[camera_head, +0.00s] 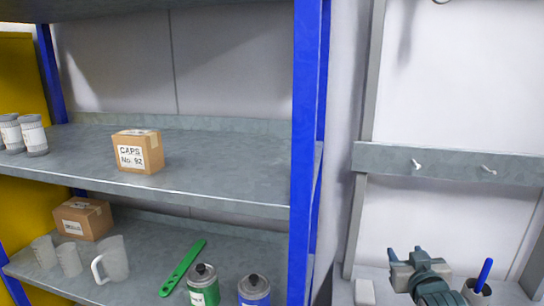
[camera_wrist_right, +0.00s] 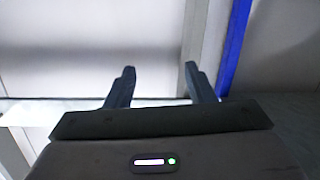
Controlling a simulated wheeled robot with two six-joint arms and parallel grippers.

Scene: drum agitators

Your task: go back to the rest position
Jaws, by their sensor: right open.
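My right gripper (camera_head: 405,251) is at the lower right of the head view, in front of the pale wall and to the right of the blue shelf post. Its two fingers point up and away and stand apart, with nothing between them. In the right wrist view my right gripper (camera_wrist_right: 159,68) also shows two spread, empty fingers against a pale wall panel. My left gripper is not in view.
A blue post (camera_head: 305,120) edges the grey shelf (camera_head: 225,165). A blue rod (camera_head: 484,273) stands right of my gripper.

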